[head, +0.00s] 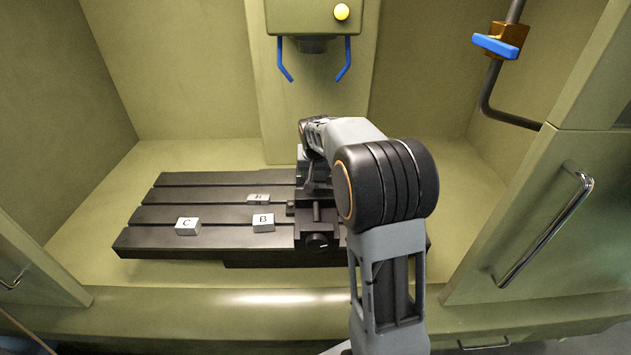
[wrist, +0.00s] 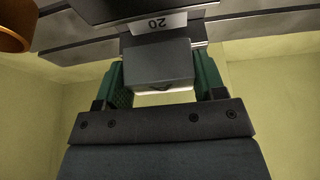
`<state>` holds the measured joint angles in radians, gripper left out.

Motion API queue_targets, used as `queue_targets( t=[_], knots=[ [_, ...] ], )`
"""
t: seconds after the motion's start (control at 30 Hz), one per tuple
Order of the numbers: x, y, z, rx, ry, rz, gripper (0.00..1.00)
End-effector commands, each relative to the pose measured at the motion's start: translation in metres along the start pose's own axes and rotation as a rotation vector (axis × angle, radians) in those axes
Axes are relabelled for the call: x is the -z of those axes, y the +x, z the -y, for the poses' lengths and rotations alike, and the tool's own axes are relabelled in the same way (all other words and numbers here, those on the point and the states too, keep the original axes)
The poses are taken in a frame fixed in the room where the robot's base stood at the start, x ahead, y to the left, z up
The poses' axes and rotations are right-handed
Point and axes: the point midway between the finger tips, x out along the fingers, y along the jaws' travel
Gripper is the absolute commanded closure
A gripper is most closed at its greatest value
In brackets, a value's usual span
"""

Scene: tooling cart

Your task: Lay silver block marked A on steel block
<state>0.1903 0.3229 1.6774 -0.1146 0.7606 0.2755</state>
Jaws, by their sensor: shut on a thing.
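In the wrist view my gripper (wrist: 162,82) has its green-padded fingers shut on a grey block (wrist: 157,60). A pale face with part of a dark mark shows at the block's lower edge; the letter cannot be read fully. Just beyond it is a steel block (wrist: 172,22) with "20" on it, seen upside down. The held block overlaps it in the picture; I cannot tell whether they touch. In the head view my arm hides the gripper, the held block and the steel block.
On the slotted black machine table (head: 150,241) stand silver blocks marked C (head: 187,226) and B (head: 263,222), and one apparently marked H (head: 258,198). A dark vise (head: 317,240) stands right of them, partly behind my arm. The machine head (head: 314,18) with blue levers hangs above.

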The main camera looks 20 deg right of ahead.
Motion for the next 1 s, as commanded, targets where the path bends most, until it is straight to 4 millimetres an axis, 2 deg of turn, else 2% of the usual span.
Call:
queue_targets(
  t=[0.23, 0.4, 0.5, 0.93, 0.97, 1.0],
  knots=[
    [0.004, 0.011, 0.0, 0.001, -0.001, -0.001, 0.67],
    [-0.004, 0.036, 0.0, 0.001, -0.001, -0.001, 0.67],
    [-0.007, 0.045, 0.0, 0.001, -0.002, -0.002, 0.67],
    [-0.008, 0.048, 0.0, 0.001, -0.002, -0.003, 0.67],
    [-0.008, 0.046, 0.0, 0.001, -0.002, -0.001, 0.34],
    [-0.008, 0.046, 0.0, 0.001, -0.002, -0.001, 0.3]
  ],
)
